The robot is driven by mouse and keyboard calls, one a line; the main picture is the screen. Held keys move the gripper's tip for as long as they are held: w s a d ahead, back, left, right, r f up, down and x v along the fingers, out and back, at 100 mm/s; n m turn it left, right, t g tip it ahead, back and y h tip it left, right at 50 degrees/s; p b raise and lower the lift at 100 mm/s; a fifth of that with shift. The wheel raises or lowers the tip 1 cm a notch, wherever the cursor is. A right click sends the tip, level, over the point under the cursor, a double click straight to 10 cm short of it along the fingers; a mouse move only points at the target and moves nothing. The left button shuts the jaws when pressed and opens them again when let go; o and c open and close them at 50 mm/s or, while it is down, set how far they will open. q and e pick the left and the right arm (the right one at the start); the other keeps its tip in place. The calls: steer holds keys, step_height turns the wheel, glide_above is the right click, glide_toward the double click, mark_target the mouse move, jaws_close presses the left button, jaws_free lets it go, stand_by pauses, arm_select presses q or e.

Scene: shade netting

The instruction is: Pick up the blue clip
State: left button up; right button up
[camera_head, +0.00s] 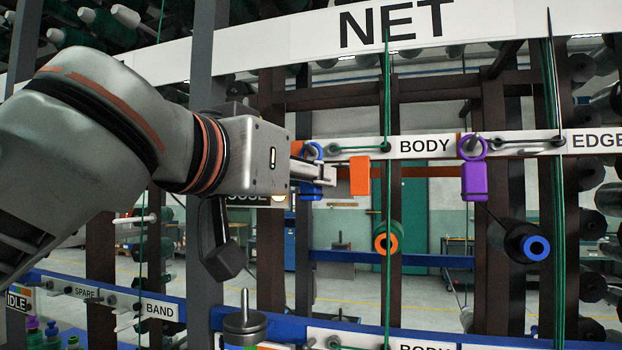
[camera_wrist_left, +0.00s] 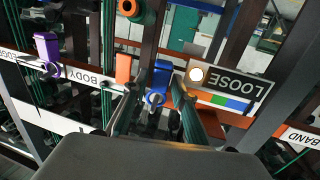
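The blue clip (camera_head: 311,190) hangs by its ring near the end of my left gripper (camera_head: 322,175), which partly covers it in the head view. In the left wrist view the blue clip (camera_wrist_left: 161,74) appears upside down, with its ring (camera_wrist_left: 155,97) nearest the camera. My left gripper (camera_wrist_left: 158,100) is open there, one finger on each side of the clip's ring, with gaps visible. I cannot tell whether either finger touches it. My right gripper is in neither view.
Green cords (camera_head: 387,80) run vertically past the labelled rail. A LOOSE sign (camera_wrist_left: 238,88) with a round light stands beside the blue clip.

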arm_select(q)
jaws_close()
steer(key=shift+r, duration=0.1)
steer(key=b+v, duration=0.1)
steer(key=v, duration=1.7)
steer(key=shift+r, duration=0.25)
steer(key=shift+a, duration=0.1)
steer(key=d+p+v, duration=0.1)
steer(key=v, duration=0.7)
steer(key=shift+s+d+f, duration=0.25)
steer(key=shift+s, duration=0.1)
stand_by(0.4)
